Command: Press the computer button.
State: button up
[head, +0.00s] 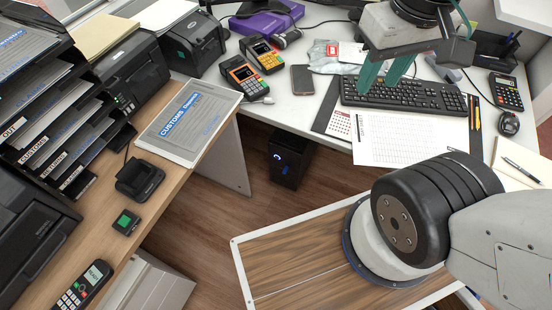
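The computer (291,161) is a small black tower under the white desk, standing on the wooden floor. Its button (277,157) appears as a small lit blue-white ring on the front face, with a blue glow lower down. My gripper (386,80) is above the desk at the upper right, far from the computer. Its two teal fingers are apart with nothing visible between them, over the far left part of the keyboard (425,97). The fingers partly hide the keyboard.
The desk edge overhangs the computer. A customs folder (187,122) lies on the wooden counter to its left. Card terminals (243,77), a phone (302,79) and paper sheets (400,140) lie on the desk. The floor (220,205) in front of the computer looks clear.

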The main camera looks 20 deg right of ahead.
grip_shut()
dwell(1.6)
